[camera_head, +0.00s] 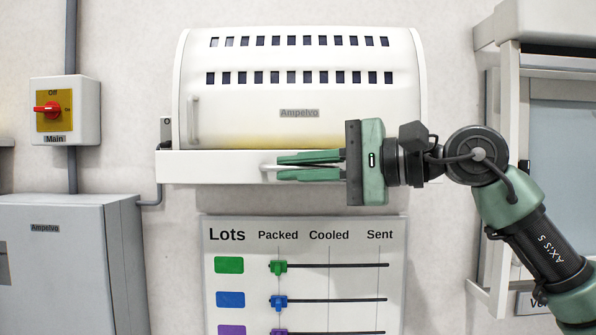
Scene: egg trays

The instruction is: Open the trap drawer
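The trap is a white rounded cabinet (300,135) on the wall, with two rows of dark slots. A long white drawer (215,168) runs along its bottom and looks closed. A pale horizontal handle (266,167) is on the drawer front. Its left end shows, and the rest is hidden by my fingers. My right gripper (279,167) comes from the right, its two green fingers one above the other. They lie along the handle with only a narrow gap between them, about the handle's thickness, and appear shut on it. My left gripper is not in view.
Below the trap hangs a Lots board (305,225) with coloured sliders. A main switch box (65,138) with a red knob and a grey cabinet (65,215) are at left. A white-framed unit (510,120) stands at right, behind my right arm.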

